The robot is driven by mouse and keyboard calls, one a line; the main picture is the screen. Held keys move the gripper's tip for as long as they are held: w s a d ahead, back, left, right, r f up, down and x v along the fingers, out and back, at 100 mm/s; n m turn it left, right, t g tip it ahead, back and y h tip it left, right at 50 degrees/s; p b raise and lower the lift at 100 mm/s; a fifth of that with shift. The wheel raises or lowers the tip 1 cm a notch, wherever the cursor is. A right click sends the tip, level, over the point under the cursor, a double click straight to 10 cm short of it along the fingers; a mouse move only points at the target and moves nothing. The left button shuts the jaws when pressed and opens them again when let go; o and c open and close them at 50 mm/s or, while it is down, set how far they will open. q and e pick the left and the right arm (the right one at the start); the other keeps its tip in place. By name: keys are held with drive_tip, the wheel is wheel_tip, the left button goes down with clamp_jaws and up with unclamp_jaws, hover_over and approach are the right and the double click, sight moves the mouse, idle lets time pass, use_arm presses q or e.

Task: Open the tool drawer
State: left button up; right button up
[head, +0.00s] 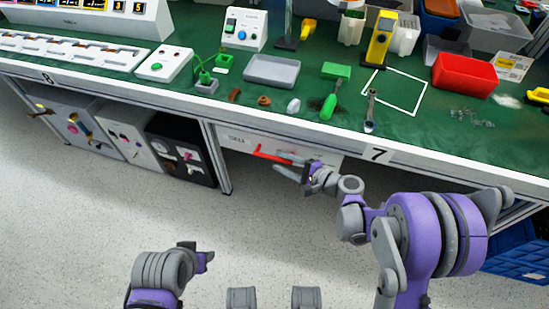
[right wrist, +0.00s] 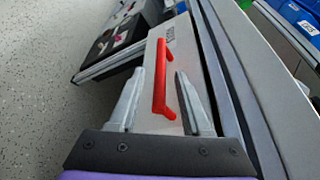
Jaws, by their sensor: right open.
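The tool drawer (head: 236,138) is a pale front under the green-topped workbench, with dark lettering and a red bar handle (head: 272,154). It looks shut. My right gripper (head: 292,164) is open at the right part of the handle. In the right wrist view the red handle (right wrist: 160,82) lies between the two grey fingers of the gripper (right wrist: 160,74), with a gap on each side. The drawer front (right wrist: 176,36) is behind it. My left gripper (head: 206,258) is low in the head view, away from the bench; its jaws are not clear.
The workbench (head: 350,146) holds a red bin (head: 465,75), a grey tray (head: 271,71), a wrench (head: 371,110) and other tools. Pegged panels (head: 120,134) stand under it at left. A blue crate (head: 520,258) is at right. The floor (head: 90,215) in front is clear.

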drive_tip(key=shift+x, duration=1.7)
clamp_jaws()
